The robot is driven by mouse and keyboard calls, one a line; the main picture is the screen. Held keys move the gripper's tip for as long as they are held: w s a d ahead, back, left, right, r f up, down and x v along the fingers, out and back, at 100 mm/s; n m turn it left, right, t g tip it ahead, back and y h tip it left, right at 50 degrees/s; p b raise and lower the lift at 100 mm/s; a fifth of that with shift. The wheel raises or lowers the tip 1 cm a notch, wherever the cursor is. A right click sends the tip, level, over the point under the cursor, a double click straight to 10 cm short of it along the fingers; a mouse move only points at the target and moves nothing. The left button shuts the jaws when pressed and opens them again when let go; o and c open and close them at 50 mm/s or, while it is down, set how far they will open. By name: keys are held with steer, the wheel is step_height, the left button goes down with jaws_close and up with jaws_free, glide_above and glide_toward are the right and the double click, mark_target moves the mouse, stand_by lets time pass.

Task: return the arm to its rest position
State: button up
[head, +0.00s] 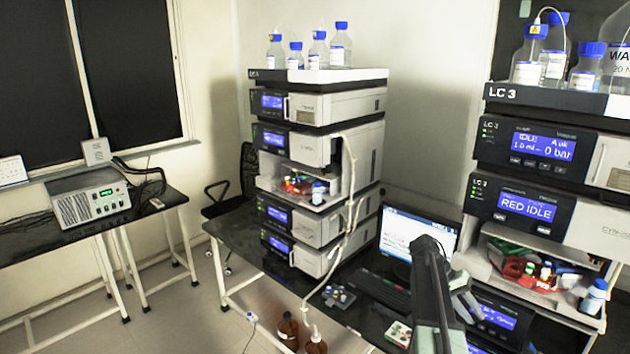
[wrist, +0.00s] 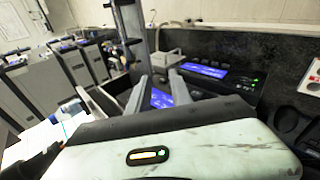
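My arm (head: 432,285) rises from the bottom of the head view, in front of the right-hand instrument stack (head: 520,205). My gripper (wrist: 158,77) shows in the wrist view with its two grey fingers apart and nothing held between them. A blue-lit instrument panel (wrist: 205,70) lies beyond the fingers. In the head view, grey parts of my arm's end are close to the lower right stack, and I cannot tell the gap to it.
The middle stack (head: 320,165) stands behind. Brown bottles (head: 288,330) are near the bottom. Open floor (head: 180,310) shows at left.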

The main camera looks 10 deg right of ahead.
steer(key=a+f+n+t+y+b, duration=0.1)
steer(key=a+f+n+t+y, duration=0.1)
steer(key=a, duration=1.2)
steer(key=a+f+n+t+y+b, duration=0.1)
steer(key=a+f+n, duration=0.3)
steer(key=a, duration=1.1)
steer(key=a+f+n+t+y+b, duration=0.1)
steer(key=a+f+n+t+y, duration=0.2)
steer(key=a, duration=1.1)
step_height(320, 180, down, 2)
steer(key=shift+s+a+f+b, duration=0.15)
steer(key=shift+s+f+b, duration=0.15)
steer(key=shift+s, duration=0.15)
